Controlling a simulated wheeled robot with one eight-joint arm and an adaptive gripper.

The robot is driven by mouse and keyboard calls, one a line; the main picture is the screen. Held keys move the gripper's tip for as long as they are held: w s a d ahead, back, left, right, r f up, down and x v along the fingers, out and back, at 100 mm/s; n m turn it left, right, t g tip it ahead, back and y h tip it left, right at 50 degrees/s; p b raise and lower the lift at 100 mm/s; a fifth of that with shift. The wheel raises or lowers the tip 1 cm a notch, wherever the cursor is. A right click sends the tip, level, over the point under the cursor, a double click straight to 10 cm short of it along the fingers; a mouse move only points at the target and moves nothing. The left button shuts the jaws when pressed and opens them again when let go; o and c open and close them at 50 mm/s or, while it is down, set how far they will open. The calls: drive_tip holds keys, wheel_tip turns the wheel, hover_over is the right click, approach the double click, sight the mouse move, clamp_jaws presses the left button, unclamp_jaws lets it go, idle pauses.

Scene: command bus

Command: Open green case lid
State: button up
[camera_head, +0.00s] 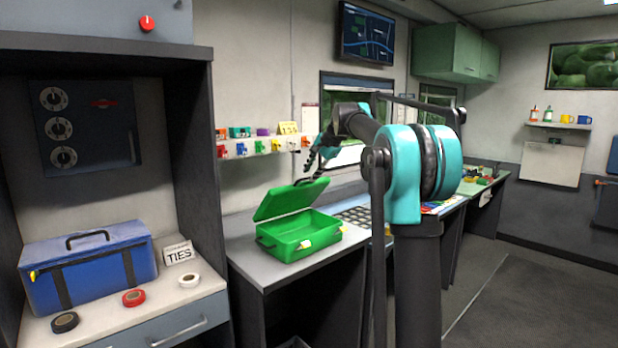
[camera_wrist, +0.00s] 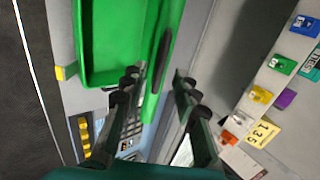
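The green case stands on the grey desk, its base (camera_head: 300,238) facing forward with yellow latches. Its lid (camera_head: 290,200) is raised and tilted up at the back, so the case stands partly open. My gripper (camera_head: 318,165) is at the lid's upper right edge. In the wrist view the lid (camera_wrist: 165,25) with its dark handle (camera_wrist: 161,62) points between the fingers of my gripper (camera_wrist: 158,78). The fingers are apart, with a gap on each side of the lid edge. The case base (camera_wrist: 105,45) looks empty where it shows.
A wall shelf with coloured small items (camera_head: 262,147) hangs behind the case. A keyboard-like panel (camera_head: 355,215) lies right of it. A blue case (camera_head: 90,265) and tape rolls (camera_head: 134,298) sit on the left counter. Floor at right is clear.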

drive_tip(key=v, duration=0.9)
